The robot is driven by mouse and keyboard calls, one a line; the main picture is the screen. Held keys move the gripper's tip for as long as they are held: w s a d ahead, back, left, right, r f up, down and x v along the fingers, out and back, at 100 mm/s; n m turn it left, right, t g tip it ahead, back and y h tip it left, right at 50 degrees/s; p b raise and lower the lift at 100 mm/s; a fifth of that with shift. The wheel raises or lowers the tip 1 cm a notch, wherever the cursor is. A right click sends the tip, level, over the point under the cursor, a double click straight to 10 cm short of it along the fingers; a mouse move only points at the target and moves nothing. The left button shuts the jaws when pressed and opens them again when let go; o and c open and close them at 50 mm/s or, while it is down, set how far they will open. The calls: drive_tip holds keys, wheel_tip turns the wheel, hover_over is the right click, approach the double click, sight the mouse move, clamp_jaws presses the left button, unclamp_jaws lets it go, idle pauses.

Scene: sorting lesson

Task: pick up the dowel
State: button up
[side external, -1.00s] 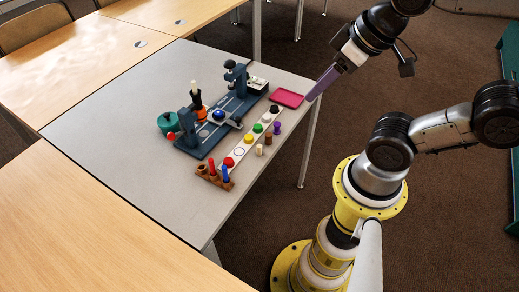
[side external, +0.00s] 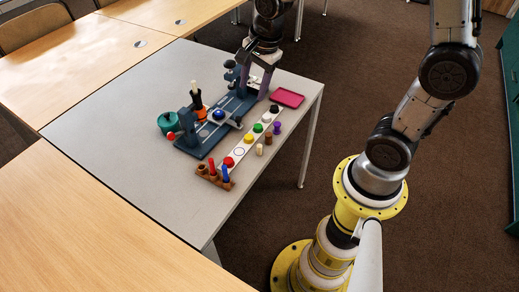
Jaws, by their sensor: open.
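Several small rod-like pieces show, and I cannot tell which one is the dowel. A red rod (side external: 211,166) and a blue rod (side external: 225,174) stand upright in a brown wooden rack (side external: 202,171) at the near end of the table. A short tan peg (side external: 259,150), a brown peg (side external: 268,139) and a purple peg (side external: 277,128) stand beside a white strip (side external: 239,152). My gripper (side external: 253,92) is open, pointing down with its purple fingers over the far end of the blue-grey apparatus.
The blue-grey apparatus (side external: 211,139) carries upright posts and a blue ball (side external: 219,114). A teal round container (side external: 168,122) stands at its left. A pink tray (side external: 287,97) lies near the right table edge. The grey table (side external: 110,125) is clear at left.

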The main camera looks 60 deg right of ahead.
sight(260, 146)
drive_tip(key=f+g, duration=0.1)
drive_tip(key=f, duration=0.5)
drive_tip(key=d+f+g, duration=0.1)
drive_tip(key=f, duration=0.5)
drive_tip(key=f+m, duration=0.1)
drive_tip(key=f, duration=0.5)
drive_tip(key=shift+s+d+f+g, duration=0.2)
drive_tip(key=shift+s+d+g, duration=0.15)
drive_tip(key=shift+g, duration=0.05)
drive_tip(key=f, duration=0.4)
drive_tip(key=shift+s+a, duration=0.25)
drive_tip(key=shift+f, duration=0.6)
clamp_jaws()
